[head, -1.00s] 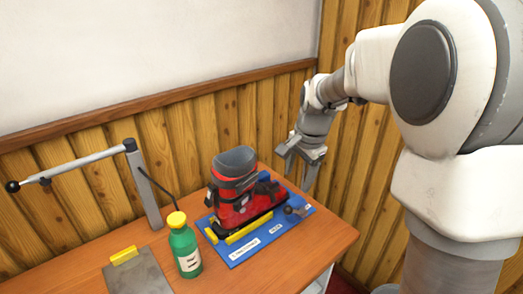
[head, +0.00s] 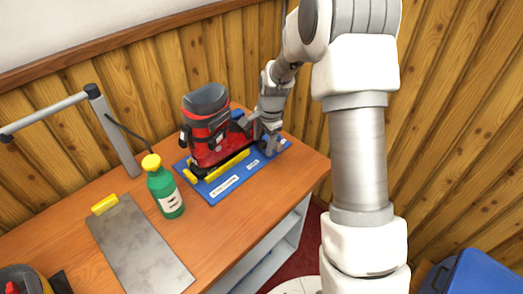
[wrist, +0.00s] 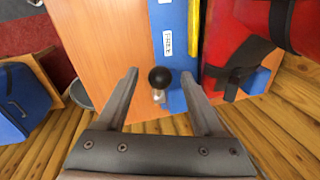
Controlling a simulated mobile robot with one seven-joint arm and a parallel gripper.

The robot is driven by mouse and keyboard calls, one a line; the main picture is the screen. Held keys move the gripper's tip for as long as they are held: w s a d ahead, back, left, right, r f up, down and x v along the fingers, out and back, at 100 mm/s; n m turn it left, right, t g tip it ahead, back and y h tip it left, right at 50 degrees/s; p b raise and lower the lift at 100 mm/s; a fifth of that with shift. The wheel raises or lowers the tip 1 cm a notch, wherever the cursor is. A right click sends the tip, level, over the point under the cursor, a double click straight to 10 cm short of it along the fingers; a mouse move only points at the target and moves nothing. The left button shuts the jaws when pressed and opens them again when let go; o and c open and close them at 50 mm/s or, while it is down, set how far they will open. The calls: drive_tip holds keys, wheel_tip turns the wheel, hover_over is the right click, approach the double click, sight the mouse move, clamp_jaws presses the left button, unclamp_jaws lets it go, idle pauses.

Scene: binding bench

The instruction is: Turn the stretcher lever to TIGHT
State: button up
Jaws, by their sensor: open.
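The stretcher lever's black ball knob (wrist: 160,77) on a short pale shaft shows in the wrist view. It lies between the fingertips of my gripper (wrist: 159,74), with a gap to each finger. My gripper is open. In the head view my gripper (head: 270,143) is low over the right end of the blue base board (head: 236,179) and hides most of the lever. A red boot (head: 207,143) with a grey top stands on the board, left of my gripper. White labels (head: 224,187) lie along the board's front; I cannot read them surely.
A green bottle (head: 165,190) with a yellow cap stands left of the board. Farther left are a grey plate (head: 140,245) and a post (head: 115,138) with a long arm. The wooden wall is close behind. The bench's right end is clear.

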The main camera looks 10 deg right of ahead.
drive_tip(key=shift+w+a+f, duration=0.1)
drive_tip(key=shift+w+f, duration=0.05)
drive_tip(key=shift+f, duration=0.7)
drive_tip(key=shift+w+f, duration=0.2)
drive_tip(key=shift+f, duration=0.65)
drive_tip(key=shift+w+a+f, duration=0.1)
drive_tip(key=shift+w+f, duration=0.05)
drive_tip(key=shift+f, duration=0.7)
clamp_jaws()
